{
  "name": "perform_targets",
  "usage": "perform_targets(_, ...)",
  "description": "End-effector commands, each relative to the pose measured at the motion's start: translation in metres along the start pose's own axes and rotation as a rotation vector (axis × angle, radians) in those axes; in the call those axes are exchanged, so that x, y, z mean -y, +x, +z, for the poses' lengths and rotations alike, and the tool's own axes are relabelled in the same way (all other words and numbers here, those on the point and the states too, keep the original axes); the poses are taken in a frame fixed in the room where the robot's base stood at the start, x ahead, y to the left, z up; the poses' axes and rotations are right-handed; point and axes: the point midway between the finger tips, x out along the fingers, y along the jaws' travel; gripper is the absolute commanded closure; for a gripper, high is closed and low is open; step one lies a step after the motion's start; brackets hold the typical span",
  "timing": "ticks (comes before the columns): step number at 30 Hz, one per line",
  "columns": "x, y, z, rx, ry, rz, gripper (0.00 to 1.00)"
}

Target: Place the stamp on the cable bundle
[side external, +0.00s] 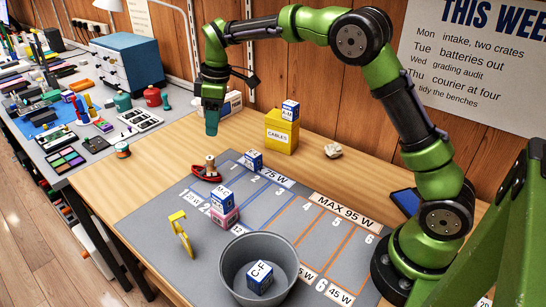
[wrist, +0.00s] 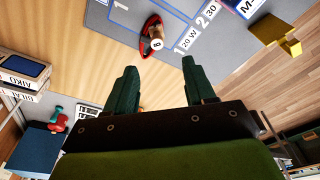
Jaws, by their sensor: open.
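My gripper (side external: 211,128) hangs fingers-down over the wooden table, left of the yellow box. In the wrist view its two dark green fingers (wrist: 159,66) are spread apart with nothing held between them. I cannot clearly identify the stamp. A small round dark piece with an orange-brown top (side external: 123,150) stands at the table's left edge, apart from my gripper; it may be the stamp. I cannot pick out the cable bundle with certainty. A pale crumpled lump (side external: 333,151) lies right of the yellow box marked CABLES (side external: 280,138).
A red toy boat (side external: 207,170) sits near the grey mat's (side external: 150,215) back edge. Lettered blocks (side external: 222,201) are stacked on the mat. A grey bucket (side external: 232,250) holds another block. A yellow stand (side external: 181,232) is at front left. A cluttered bench (side external: 60,158) adjoins at left.

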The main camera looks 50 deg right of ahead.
Motion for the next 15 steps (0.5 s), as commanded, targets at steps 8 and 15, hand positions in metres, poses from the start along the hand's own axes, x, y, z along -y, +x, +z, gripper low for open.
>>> perform_targets(8,0.060,-0.093,0.065,-0.188,0.359,0.042,0.46)
perform_targets(15,0.128,-0.121,0.140,-0.365,0.686,0.045,0.46)
